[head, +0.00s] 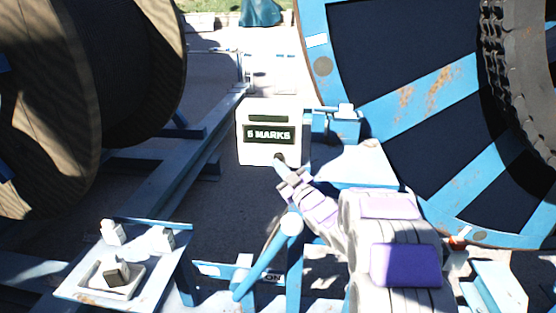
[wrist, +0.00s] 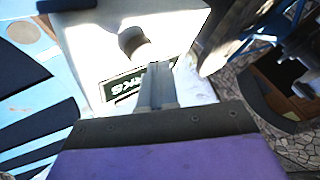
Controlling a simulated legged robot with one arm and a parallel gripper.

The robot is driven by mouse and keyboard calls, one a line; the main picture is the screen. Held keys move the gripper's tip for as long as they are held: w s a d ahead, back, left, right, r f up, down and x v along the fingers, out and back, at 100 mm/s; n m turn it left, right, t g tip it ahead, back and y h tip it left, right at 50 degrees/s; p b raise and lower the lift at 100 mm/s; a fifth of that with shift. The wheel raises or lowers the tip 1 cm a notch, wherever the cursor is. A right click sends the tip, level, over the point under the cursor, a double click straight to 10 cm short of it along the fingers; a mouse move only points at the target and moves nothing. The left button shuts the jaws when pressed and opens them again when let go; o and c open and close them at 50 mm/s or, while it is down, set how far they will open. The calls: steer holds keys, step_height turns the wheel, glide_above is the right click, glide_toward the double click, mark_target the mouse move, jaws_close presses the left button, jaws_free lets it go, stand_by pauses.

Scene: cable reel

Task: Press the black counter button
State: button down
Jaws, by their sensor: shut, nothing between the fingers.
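The counter is a white box (head: 270,112) with a dark label reading "5 MARKS" in the head view. Its black button (head: 279,157) sits low on the front face, partly covered by my fingertips. My gripper (head: 283,169) is shut and empty, its tip at the button. In the wrist view the box (wrist: 95,40) appears turned over, and the black button (wrist: 130,39) stands out from its face. My shut fingers (wrist: 155,72) point at it and overlap it in the picture. I cannot tell whether they touch it or whether it is pushed in.
A large wooden cable reel (head: 130,90) stands at left. A blue reel wheel (head: 400,110) with a chain fills the right. A panel (head: 85,285) with several switches is at lower left. A blue lever (head: 268,257) stands below my gripper. Bare ground lies between the frames.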

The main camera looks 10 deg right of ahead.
steer(key=shift+w, duration=0.1)
stand_by(0.7)
steer(key=shift+w+d+r, duration=0.1)
steer(key=shift+w+d, duration=0.05)
steer(key=shift+w, duration=0.1)
steer(key=shift+w+d+p, duration=0.2)
steer(key=shift+w+p, duration=0.15)
steer(key=shift+w, duration=0.2)
stand_by(1.0)
steer(key=shift+s, duration=0.1)
steer(key=shift+s+a+b, duration=0.35)
steer(key=shift+s+b, duration=0.05)
steer(key=shift+s, duration=0.45)
